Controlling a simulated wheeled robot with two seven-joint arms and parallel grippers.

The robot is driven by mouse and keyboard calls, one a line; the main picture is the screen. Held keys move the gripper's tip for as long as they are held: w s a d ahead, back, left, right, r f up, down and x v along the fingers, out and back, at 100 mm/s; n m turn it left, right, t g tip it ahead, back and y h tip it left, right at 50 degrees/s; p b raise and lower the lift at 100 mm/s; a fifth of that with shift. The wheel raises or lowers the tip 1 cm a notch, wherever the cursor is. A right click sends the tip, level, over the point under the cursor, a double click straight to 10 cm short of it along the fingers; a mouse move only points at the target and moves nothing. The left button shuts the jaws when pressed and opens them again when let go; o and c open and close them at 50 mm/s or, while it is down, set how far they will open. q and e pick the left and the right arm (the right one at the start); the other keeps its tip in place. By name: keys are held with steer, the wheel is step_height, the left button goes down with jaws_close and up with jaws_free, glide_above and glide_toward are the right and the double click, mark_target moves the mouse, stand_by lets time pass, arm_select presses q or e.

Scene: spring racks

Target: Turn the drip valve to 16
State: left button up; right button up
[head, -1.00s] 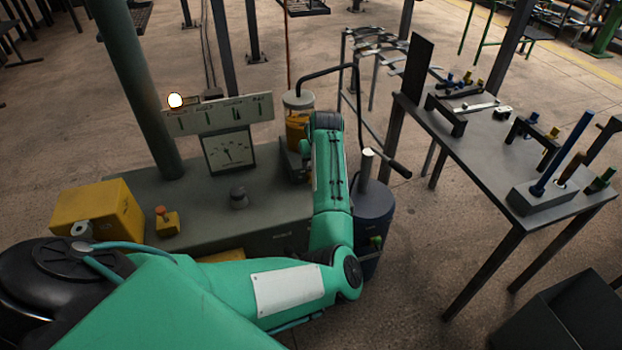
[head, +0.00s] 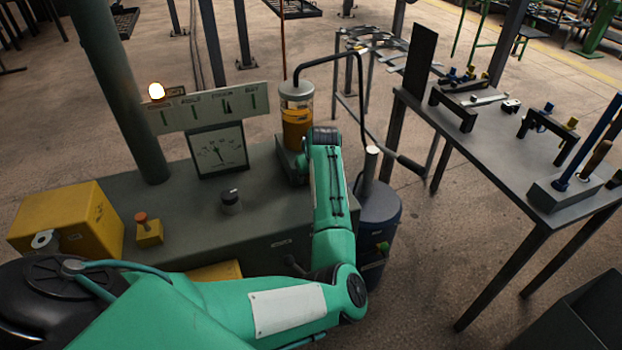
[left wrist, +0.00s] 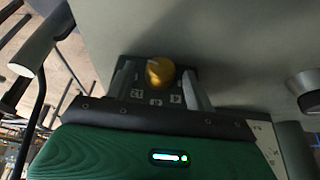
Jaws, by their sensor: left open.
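A brass-yellow knob (left wrist: 160,73), which looks like the drip valve, sits on a dark plate with small number labels in the left wrist view. My left gripper (left wrist: 158,88) is open, with one finger on each side of the knob. I cannot tell whether the fingers touch it. In the head view my green left arm reaches to the base of an amber-filled glass jar (head: 296,116). The arm hides the knob and fingers there. My right gripper is not in view.
The grey bench carries a black knob (head: 231,201), a dial gauge (head: 219,149), a yellow box (head: 70,225) and a small yellow block with an orange button (head: 148,230). A lit lamp (head: 157,91) stands behind. A dark drum (head: 378,215) and a tool table (head: 490,140) stand right.

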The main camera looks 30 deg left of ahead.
arm_select(q)
steer(key=shift+f, duration=0.15)
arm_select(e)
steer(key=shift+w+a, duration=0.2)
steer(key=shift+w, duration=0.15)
arm_select(q)
steer(key=shift+c, duration=0.2)
steer(key=c, duration=0.9)
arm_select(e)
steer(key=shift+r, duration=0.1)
